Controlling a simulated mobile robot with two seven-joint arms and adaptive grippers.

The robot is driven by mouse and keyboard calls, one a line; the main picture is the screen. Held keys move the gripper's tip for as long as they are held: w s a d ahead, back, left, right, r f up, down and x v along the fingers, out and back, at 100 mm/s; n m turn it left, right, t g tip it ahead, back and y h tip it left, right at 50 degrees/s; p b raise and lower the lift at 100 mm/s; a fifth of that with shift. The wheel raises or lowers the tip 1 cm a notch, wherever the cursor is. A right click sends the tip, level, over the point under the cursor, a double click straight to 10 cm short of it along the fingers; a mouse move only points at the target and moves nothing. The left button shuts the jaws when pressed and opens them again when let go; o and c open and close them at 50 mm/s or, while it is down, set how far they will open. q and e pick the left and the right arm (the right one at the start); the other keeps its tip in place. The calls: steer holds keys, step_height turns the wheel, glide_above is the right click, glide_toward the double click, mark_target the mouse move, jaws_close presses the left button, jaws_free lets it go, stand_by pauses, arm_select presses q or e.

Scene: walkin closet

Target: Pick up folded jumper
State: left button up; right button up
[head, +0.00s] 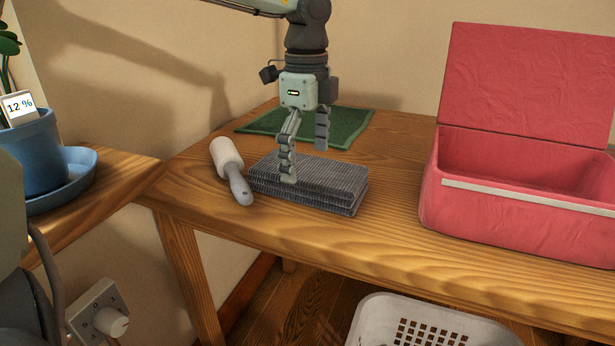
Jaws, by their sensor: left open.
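The folded jumper (330,185) is a grey ribbed, layered bundle lying flat on the wooden table. My left gripper (306,162) points down from above with its fingers apart. The nearer finger overlaps the jumper's left part in the picture, and the other finger shows farther back and to the right, in front of the green mat. I cannot tell whether either finger touches the cloth. My right gripper is not in view.
A lint roller (229,164) lies close to the jumper's left side. A green mat (350,124) lies behind. An open red box (510,218) stands at right. A blue plant pot (38,150) is at left. A white basket (375,310) sits below the table (400,240).

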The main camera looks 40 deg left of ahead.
mark_target(308, 168)
arm_select(q)
steer(key=shift+d+f, duration=0.1)
steer(key=shift+f, duration=1.25)
steer(key=shift+c, duration=0.6)
steer(key=c, duration=1.2)
steer(key=shift+o, duration=0.2)
step_height(308, 168, up, 10)
steer(key=shift+r, duration=0.1)
